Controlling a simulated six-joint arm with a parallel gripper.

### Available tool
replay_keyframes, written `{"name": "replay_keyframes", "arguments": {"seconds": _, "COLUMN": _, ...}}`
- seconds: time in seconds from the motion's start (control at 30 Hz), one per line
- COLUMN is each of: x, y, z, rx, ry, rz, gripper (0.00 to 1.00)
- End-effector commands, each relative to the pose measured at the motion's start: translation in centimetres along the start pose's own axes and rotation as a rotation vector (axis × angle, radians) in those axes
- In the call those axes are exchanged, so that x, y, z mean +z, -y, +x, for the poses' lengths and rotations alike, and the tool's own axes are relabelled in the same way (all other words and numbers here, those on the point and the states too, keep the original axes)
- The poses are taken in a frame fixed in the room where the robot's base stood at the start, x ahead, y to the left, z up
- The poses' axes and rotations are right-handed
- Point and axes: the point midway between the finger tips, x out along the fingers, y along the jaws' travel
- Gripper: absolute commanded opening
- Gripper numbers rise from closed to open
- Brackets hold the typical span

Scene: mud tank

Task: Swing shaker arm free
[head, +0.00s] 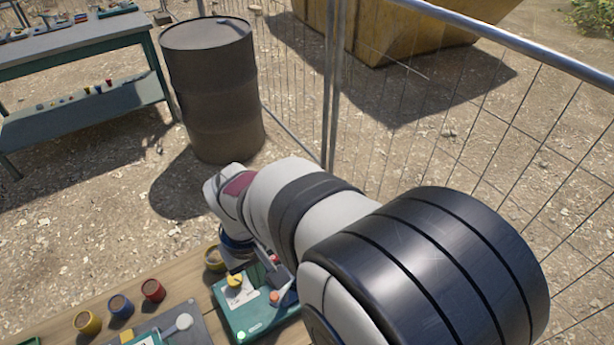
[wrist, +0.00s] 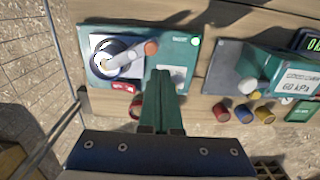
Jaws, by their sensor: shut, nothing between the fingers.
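In the wrist view a green unit (wrist: 185,35) lies on the wooden bench top. It carries a blue-rimmed round part, and a pale grey arm (wrist: 128,56) reaches from there to an orange end (wrist: 151,48). My gripper (wrist: 165,73) is shut and empty. Its green fingers overlap the unit's near edge in the picture, just below the orange end. I cannot tell whether they touch the unit. In the head view the same green unit (head: 243,318) sits at the bench edge, partly hidden by my arm, with the orange end (head: 275,297) showing.
Right of the unit in the wrist view are a grey plate (wrist: 224,85) and a green gauge box (wrist: 285,72) reading 60 kPa. Red, blue and yellow cups (head: 152,290) stand on the bench. A wire fence (head: 480,130), a dark drum (head: 212,95) and another table (head: 80,45) are farther away.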

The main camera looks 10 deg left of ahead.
Motion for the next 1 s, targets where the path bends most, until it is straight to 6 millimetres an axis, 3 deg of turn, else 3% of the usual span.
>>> {"name": "replay_keyframes", "arguments": {"seconds": 0.43, "x": 0.0, "y": 0.0, "z": 0.2, "rx": 0.000, "ry": 0.001, "rz": 0.000, "gripper": 0.00}}
{"name": "replay_keyframes", "arguments": {"seconds": 1.0, "x": 0.0, "y": 0.0, "z": 3.9, "rx": 0.000, "ry": 0.001, "rz": 0.000, "gripper": 0.00}}
